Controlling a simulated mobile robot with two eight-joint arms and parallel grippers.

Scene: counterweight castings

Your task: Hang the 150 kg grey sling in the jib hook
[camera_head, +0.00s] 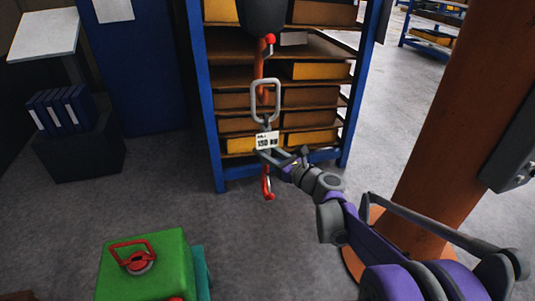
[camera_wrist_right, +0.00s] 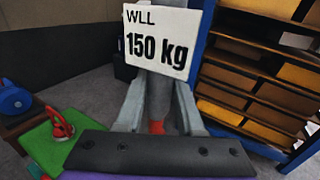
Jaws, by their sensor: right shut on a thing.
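The jib hook (camera_head: 260,68) is orange-red and hangs below a dark hook block (camera_head: 264,16) at the top of the head view. The grey sling has a pale oblong top link (camera_head: 278,100), a white 150 kg tag (camera_head: 267,141) and a red lower hook (camera_head: 267,186). My right gripper (camera_head: 268,156) is shut on the sling just at the tag and holds it upright. The tag (camera_wrist_right: 156,38) and grey sling body between the fingers (camera_wrist_right: 158,108) show in the right wrist view. The link's top overlaps the jib hook's lower end; I cannot tell whether it is threaded. My left gripper is out of view.
A blue-framed shelf rack (camera_head: 215,150) with yellow and brown boxes stands behind the sling. A green casting (camera_head: 150,270) with a red lifting handle is at lower left. A brown column (camera_head: 435,130) rises at right. Grey floor is clear between them.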

